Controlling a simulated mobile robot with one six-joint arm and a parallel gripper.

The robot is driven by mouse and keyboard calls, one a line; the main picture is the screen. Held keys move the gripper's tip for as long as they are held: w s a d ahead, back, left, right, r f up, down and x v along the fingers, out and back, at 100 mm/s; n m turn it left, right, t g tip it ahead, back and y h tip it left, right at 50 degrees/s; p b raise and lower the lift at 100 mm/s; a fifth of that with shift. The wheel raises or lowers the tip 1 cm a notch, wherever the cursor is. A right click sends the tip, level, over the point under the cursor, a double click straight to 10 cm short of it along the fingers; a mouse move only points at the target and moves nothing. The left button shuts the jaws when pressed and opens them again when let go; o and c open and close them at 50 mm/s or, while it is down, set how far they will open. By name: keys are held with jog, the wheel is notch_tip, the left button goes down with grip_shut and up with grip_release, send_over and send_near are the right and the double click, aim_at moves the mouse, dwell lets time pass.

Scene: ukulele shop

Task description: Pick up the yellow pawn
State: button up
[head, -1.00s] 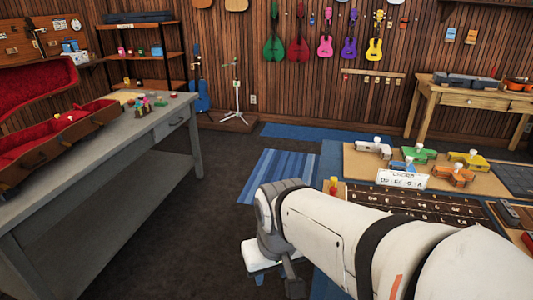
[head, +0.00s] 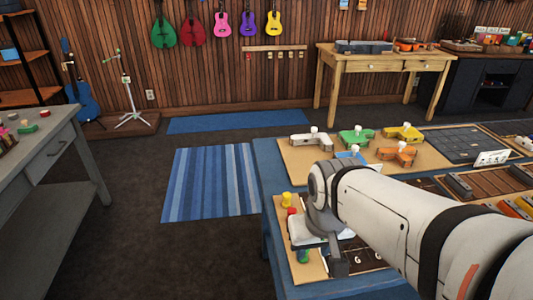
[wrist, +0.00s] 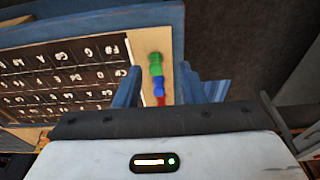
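The yellow pawn (head: 286,199) stands at the left edge of a tan board (head: 282,232) on the blue table, just left of my arm in the head view. A red pawn (head: 291,211) is close to it, and a green pawn (head: 303,256) is nearer the front. In the wrist view, green (wrist: 155,58), blue (wrist: 158,79) and red (wrist: 160,100) pawns form a row beside the lettered board. No yellow one shows there. My gripper (wrist: 160,72) is open, its blue fingers on either side of that row in the picture. Nothing shows held. The arm hides part of the board.
The blue table (head: 264,180) also bears a panel with several toy-like clamps (head: 357,136), a white card (head: 491,158) and long bars. A grey workbench (head: 50,150) stands at left. The floor with a striped blue rug (head: 210,182) is open between them.

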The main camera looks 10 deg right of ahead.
jog(key=shift+s, duration=0.15)
jog(key=shift+o, duration=0.7)
jog(key=shift+w, duration=0.2)
jog(key=shift+o, duration=0.5)
jog(key=shift+w+r, duration=0.2)
jog(key=shift+w, duration=0.05)
jog(key=n+g+p, duration=0.2)
jog(key=p, duration=0.6)
send_over(287, 194)
jog(key=f, duration=0.4)
jog(key=shift+s+a+f, duration=0.1)
jog(key=shift+s+f, duration=0.1)
jog(key=shift+s, duration=0.1)
jog(key=shift+w+f, duration=0.2)
jog(key=shift+f, duration=0.1)
notch_tip(287, 194, down, 8)
jog(key=shift+r+p, duration=0.1)
jog(key=shift+p, duration=0.55)
